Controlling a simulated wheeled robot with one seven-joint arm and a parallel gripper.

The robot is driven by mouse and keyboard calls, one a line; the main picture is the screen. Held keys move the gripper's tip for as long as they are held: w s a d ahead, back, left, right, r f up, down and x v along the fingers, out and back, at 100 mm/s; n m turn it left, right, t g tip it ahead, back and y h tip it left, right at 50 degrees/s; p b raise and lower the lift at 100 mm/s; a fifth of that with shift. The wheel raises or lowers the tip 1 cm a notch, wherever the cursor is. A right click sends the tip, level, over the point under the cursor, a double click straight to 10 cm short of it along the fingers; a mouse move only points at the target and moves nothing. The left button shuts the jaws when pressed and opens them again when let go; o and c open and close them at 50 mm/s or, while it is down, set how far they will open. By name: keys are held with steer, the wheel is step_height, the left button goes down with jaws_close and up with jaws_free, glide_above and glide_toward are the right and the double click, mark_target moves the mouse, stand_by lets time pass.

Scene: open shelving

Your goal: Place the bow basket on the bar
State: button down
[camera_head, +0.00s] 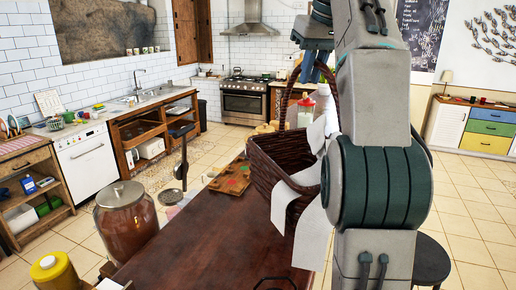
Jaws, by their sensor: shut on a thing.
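The bow basket (276,161) is dark brown wicker with a tall handle and white ribbon (314,225) hanging at its right side. My gripper (318,72) is at the top of the handle and shut on it; the fingertips are partly hidden by the arm. The basket hangs roughly upright over the far right part of a dark wooden counter (195,240), which looks like the bar. I cannot tell whether its base touches the wood. My arm hides the basket's right side.
A large brown lidded jar (125,222) and a yellow-lidded jar (54,272) stand at the left. A dark stool (430,262) is at the right. The counter's near middle is clear.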

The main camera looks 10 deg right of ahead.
steer(key=a+f+b, duration=0.3)
steer(key=a+f, duration=0.7)
steer(key=a, duration=0.1)
steer(key=shift+w+f+b, duration=0.2)
steer(key=shift+w+b, duration=0.2)
steer(key=shift+f, duration=0.15)
steer(key=c, duration=1.4)
jaws_free()
steer(key=p+v, duration=0.3)
steer(key=v, duration=0.9)
